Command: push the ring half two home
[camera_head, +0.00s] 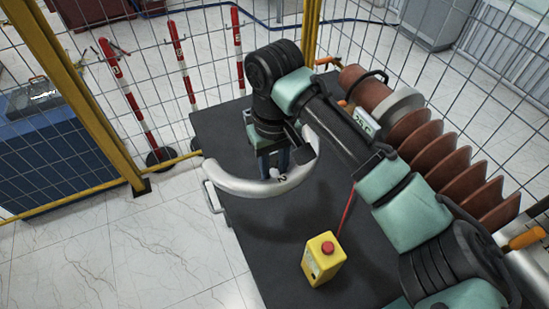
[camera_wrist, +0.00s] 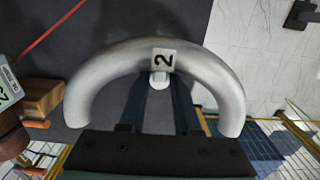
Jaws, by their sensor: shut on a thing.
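Ring half two is a silver, C-shaped half ring (camera_head: 238,188) with a "2" label. It also shows in the wrist view (camera_wrist: 215,75). My gripper (camera_head: 275,172) is shut on the middle of the ring half, near the label, and holds it at the left side of the dark table. In the wrist view my gripper fingers (camera_wrist: 160,88) reach to the inner side of the arc, and a small white piece shows between them. The brown ribbed bushing (camera_head: 412,135) lies to the right, apart from the ring half, with a pale collar (camera_head: 399,104) near its far end. My arm hides part of it.
A labelled plate (camera_head: 363,122) stands by the bushing. Wire fencing and red-white posts (camera_head: 122,90) stand behind. The table's near left is clear.

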